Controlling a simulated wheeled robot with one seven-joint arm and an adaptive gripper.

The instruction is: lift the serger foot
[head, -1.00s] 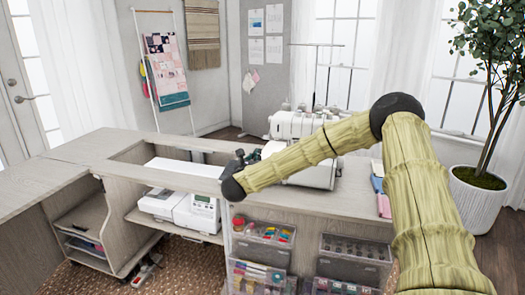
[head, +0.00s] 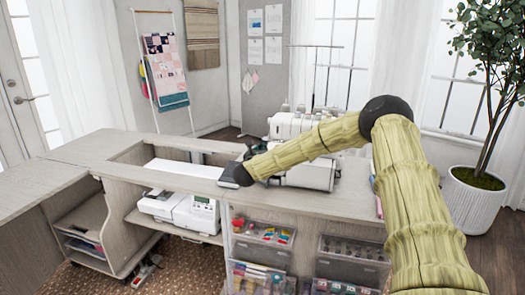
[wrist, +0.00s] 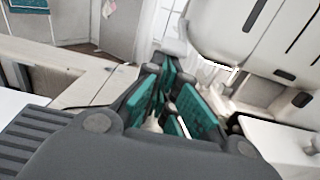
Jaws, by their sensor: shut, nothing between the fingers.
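The serger (head: 300,128), a white machine with thread holders on top, stands on the cabinet top behind my arm. It fills the upper right of the wrist view (wrist: 262,35). The small foot cannot be told apart clearly; the area under the serger's head (wrist: 236,88) shows metal parts and shadow. My gripper (wrist: 178,118), dark grey with teal finger pads, is shut and empty just left of the serger's head. I cannot tell whether it touches the machine. In the head view my arm hides the gripper's fingers and part of the serger.
The wooden cabinet top (head: 100,147) has an open recess left of my gripper with a white panel (head: 185,168) in it. A white sewing machine (head: 195,212) sits on the shelf below. Clear bins (head: 262,232) hang on the front. A potted plant (head: 472,190) stands at right.

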